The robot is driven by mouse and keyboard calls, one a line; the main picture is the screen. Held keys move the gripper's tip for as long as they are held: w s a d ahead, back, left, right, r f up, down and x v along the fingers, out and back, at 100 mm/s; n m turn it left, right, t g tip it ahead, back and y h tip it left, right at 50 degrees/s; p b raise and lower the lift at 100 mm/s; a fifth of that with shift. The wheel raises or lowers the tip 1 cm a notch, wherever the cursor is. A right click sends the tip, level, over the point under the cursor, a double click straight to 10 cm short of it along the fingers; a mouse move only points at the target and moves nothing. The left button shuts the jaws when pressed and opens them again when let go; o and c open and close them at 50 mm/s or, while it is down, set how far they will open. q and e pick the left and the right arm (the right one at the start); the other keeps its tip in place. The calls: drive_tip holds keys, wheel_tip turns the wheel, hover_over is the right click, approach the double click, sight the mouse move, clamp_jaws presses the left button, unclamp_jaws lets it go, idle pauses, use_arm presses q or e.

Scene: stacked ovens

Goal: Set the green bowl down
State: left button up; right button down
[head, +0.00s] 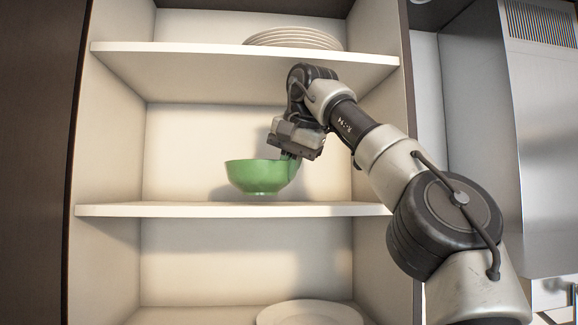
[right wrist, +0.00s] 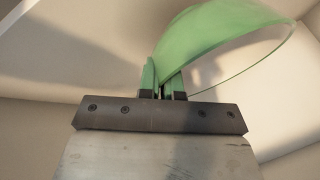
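The green bowl (head: 258,177) is upright over the middle shelf (head: 200,210) of an open cupboard. It looks slightly above the shelf, but I cannot tell for sure whether its base touches. My right gripper (head: 291,158) reaches in from the right and is shut on the bowl's right rim. In the right wrist view the bowl (right wrist: 215,45) shows between the fingers (right wrist: 165,82), which pinch its wall. My left gripper is not in view.
A stack of plates (head: 295,39) stands on the upper shelf (head: 200,55), above my right arm. A plate (head: 308,314) lies on the bottom shelf. The middle shelf is clear left of the bowl. The cupboard's side walls bound the space.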

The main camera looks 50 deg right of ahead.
drive_tip(key=shift+w+f, duration=0.2)
drive_tip(key=shift+w, duration=0.05)
drive_tip(key=shift+w+f, duration=0.15)
drive_tip(key=shift+f, duration=0.25)
drive_tip(key=shift+s+f, duration=0.1)
drive_tip(key=shift+s, duration=0.4)
drive_tip(key=shift+w+f, duration=0.15)
drive_tip(key=shift+w, duration=0.15)
drive_tip(key=c, duration=1.6)
unclamp_jaws()
drive_tip(key=shift+o, duration=1.4)
drive_tip(key=shift+s, duration=0.15)
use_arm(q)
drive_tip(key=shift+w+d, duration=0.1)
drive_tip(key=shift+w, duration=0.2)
